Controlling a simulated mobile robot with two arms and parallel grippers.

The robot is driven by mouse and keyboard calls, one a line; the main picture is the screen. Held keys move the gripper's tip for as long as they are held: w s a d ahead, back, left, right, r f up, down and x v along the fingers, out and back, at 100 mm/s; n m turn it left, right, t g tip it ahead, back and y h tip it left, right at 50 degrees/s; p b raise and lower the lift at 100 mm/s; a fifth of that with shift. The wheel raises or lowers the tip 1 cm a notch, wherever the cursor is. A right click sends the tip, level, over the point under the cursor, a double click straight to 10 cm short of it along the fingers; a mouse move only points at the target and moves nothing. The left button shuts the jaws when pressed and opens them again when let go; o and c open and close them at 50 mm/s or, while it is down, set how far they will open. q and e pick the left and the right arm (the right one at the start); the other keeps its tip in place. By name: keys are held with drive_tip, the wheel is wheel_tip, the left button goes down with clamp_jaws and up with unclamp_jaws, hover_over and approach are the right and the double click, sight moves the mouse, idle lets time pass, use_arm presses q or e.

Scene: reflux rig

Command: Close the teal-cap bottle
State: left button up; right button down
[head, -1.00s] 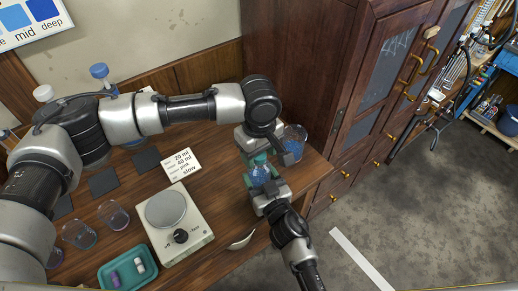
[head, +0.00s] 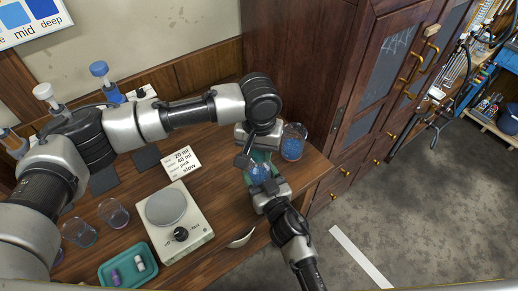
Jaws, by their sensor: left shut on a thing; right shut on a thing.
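The bottle (head: 258,173) is small and clear with blue contents, near the table's right front edge. My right gripper (head: 262,184) is shut on its body from the front. My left gripper (head: 258,153) comes down from above and is shut at the bottle's top. A teal patch (head: 262,157) shows there, in line with the cap, which is mostly hidden by the jaws. I cannot see whether the cap sits fully on the neck.
A beaker of blue beads (head: 293,141) stands close right of my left gripper. A stirrer plate (head: 180,225), a label card (head: 181,162), a white spoon-like dish (head: 241,238), a teal tray (head: 128,268) and glass beakers (head: 113,213) occupy the table leftward.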

use_arm(q)
drive_tip(key=m, duration=0.9)
drive_tip(key=shift+m, duration=0.3)
drive_tip(key=m, duration=0.3)
drive_tip(key=shift+m, duration=0.4)
drive_tip(key=m, duration=0.3)
drive_tip(key=shift+m, duration=0.4)
drive_tip(key=m, duration=0.3)
drive_tip(key=shift+m, duration=0.4)
drive_tip(key=m, duration=0.3)
drive_tip(key=shift+m, duration=0.4)
drive_tip(key=m, duration=0.6)
drive_tip(key=shift+f, duration=0.1)
drive_tip(key=o, duration=1)
